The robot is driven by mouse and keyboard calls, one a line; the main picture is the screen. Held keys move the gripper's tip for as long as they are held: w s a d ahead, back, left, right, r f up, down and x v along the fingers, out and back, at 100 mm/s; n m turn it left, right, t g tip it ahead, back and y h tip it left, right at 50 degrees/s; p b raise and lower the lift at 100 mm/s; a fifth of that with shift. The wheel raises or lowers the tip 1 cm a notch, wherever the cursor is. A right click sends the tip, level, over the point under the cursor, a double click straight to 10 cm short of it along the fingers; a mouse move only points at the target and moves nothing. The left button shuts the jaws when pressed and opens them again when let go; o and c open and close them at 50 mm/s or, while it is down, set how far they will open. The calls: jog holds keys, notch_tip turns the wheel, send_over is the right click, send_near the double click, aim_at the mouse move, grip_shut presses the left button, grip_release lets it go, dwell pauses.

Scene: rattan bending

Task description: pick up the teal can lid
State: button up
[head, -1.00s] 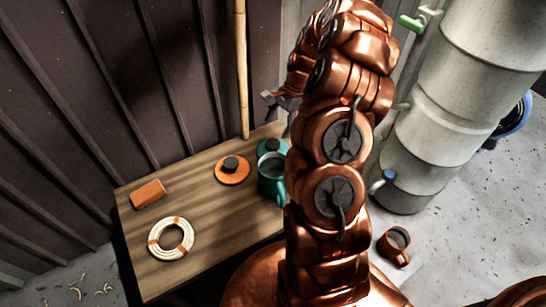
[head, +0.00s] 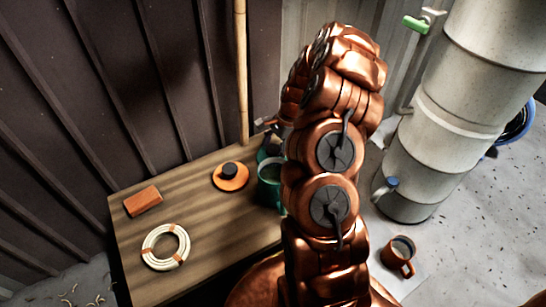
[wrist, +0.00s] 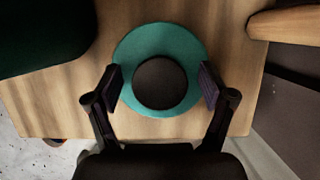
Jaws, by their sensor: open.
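The teal can lid (wrist: 160,38) is a flat disc with a dark round knob (wrist: 160,83). It lies on the wooden table (wrist: 55,105) in the wrist view. My gripper (wrist: 160,84) is open, with one finger on each side of the knob, over the lid's left and right edges. I cannot tell whether the fingers touch the lid. In the head view the lid is mostly hidden behind my gripper and arm, at the table's back right, next to the teal can (head: 270,184).
An orange lid with a dark knob (head: 230,177), an orange block (head: 143,201) and a cream coil (head: 165,247) lie on the table. A bamboo pole (head: 241,75) stands behind it. The table's front middle is clear.

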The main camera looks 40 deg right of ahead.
jog(key=shift+s+d, duration=0.1)
jog(key=c, duration=1.3)
jog(key=shift+r, duration=0.15)
